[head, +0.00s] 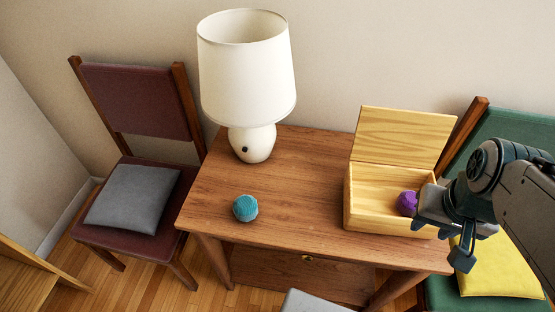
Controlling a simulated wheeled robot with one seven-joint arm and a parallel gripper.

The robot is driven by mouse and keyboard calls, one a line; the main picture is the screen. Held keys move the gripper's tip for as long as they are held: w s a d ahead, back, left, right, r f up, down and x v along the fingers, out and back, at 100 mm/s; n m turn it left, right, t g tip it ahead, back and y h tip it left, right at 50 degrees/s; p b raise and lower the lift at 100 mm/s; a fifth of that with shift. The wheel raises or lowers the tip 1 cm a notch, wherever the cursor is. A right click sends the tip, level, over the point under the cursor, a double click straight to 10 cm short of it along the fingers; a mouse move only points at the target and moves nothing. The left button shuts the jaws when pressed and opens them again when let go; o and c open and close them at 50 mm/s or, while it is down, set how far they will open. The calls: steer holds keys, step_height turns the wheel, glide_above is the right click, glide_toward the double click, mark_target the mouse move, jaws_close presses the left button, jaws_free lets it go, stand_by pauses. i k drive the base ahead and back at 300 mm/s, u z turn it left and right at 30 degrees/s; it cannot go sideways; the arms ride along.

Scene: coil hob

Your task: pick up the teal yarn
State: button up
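The teal yarn (245,208) is a small ball on the wooden table, near its front left part, in front of the lamp. My gripper (441,243) is at the right, beside the right end of the wooden box and well away from the teal yarn. Its fingers look apart, with nothing seen between them. The teal yarn is in full view.
A white lamp (252,143) stands behind the teal yarn on the table (300,190). An open-lidded wooden box (372,214) at the right holds a purple ball (407,203). Chairs stand on both sides. The tabletop between yarn and box is clear.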

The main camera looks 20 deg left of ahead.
mark_target(245, 208)
steer(key=k, duration=0.45)
steer(key=u, duration=1.4)
steer(key=i, duration=0.35)
steer(key=u, duration=1.85)
steer(key=i, duration=1.3)
steer(key=z, duration=2.4)
